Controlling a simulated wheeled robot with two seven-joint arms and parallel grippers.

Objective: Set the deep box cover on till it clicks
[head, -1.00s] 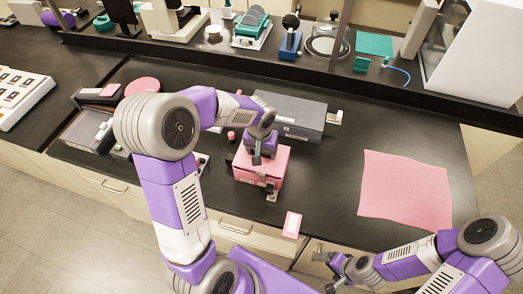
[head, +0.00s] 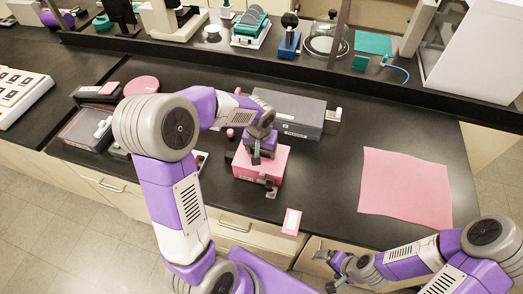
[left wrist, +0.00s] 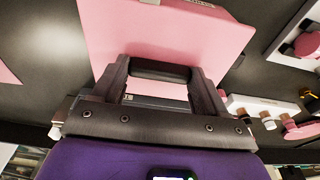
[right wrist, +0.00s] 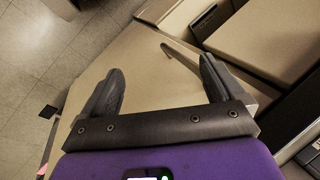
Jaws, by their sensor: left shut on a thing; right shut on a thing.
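The pink deep box cover (head: 267,170) is over the dark bench, below my left gripper (head: 257,157). In the left wrist view the cover's broad pink face (left wrist: 200,35) lies beyond my left gripper (left wrist: 162,80), whose fingers are shut on a dark bar-shaped handle (left wrist: 160,70). A small latch-like metal part (head: 271,187) shows at the box's front. What lies under the cover is hidden, so I cannot tell whether it is seated. My right gripper (right wrist: 160,85) is away at the bench front; its fingers stand apart with nothing visible between them.
A grey case (head: 288,112) stands close behind the box. A pink sheet (head: 405,188) lies to the right, with clear bench between. A pink-and-white card (head: 291,221) shows at the front edge. Grey boxes (head: 88,128) stand left; a shelf with instruments runs along the back.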

